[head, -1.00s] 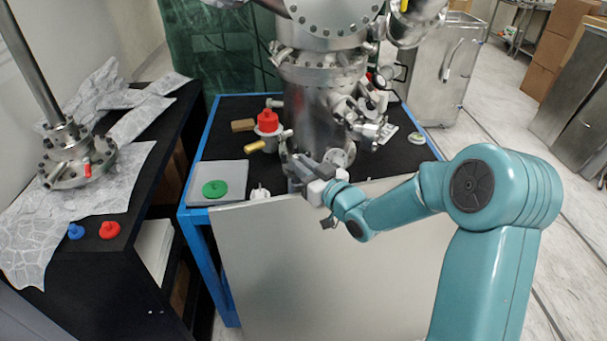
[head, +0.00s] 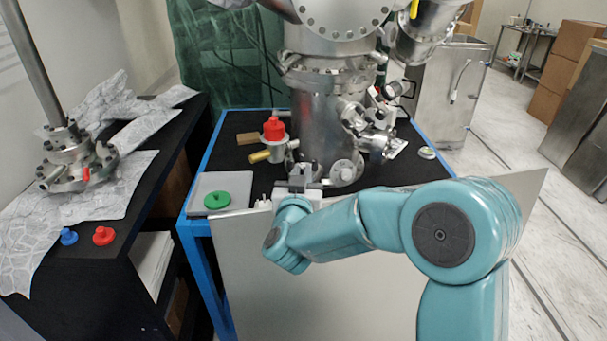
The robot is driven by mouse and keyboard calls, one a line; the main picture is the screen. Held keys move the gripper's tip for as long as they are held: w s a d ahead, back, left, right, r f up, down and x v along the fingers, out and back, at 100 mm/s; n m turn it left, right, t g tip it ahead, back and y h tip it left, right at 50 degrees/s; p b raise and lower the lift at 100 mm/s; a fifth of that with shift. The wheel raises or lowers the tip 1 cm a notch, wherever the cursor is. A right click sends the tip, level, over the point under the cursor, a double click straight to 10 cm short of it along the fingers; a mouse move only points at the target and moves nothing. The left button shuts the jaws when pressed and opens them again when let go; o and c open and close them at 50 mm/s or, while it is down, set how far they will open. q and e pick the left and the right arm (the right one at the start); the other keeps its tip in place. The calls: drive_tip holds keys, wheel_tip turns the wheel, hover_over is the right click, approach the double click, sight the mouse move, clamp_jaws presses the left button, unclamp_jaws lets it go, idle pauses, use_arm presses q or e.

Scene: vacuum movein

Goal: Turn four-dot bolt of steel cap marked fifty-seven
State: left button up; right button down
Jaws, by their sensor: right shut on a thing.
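My right gripper (head: 301,172) is at the front edge of the black-topped table, in front of the steel chamber's base, its fingers pointing away from me. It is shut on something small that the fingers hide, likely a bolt. A round steel flange cap (head: 344,172) faces me just right of the fingers. No number or dots can be read at this size, so I cannot tell which cap is marked fifty-seven. The steel chamber (head: 315,125) stands upright behind the gripper. My left gripper is not in view.
A grey panel (head: 285,270) stands across the table's front. A green knob (head: 216,199) lies on a grey plate, with a red-topped valve (head: 274,130) behind. A black bench (head: 100,262) at left holds a blue knob (head: 68,237) and a red knob (head: 103,236).

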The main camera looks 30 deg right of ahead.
drive_tip(key=shift+r, duration=0.1)
idle(0.5)
drive_tip(key=c, duration=1.1)
unclamp_jaws()
drive_tip(key=shift+w, duration=0.1)
drive_tip(key=shift+a, duration=0.1)
drive_tip(key=v, duration=1.6)
drive_tip(key=shift+a, duration=0.25)
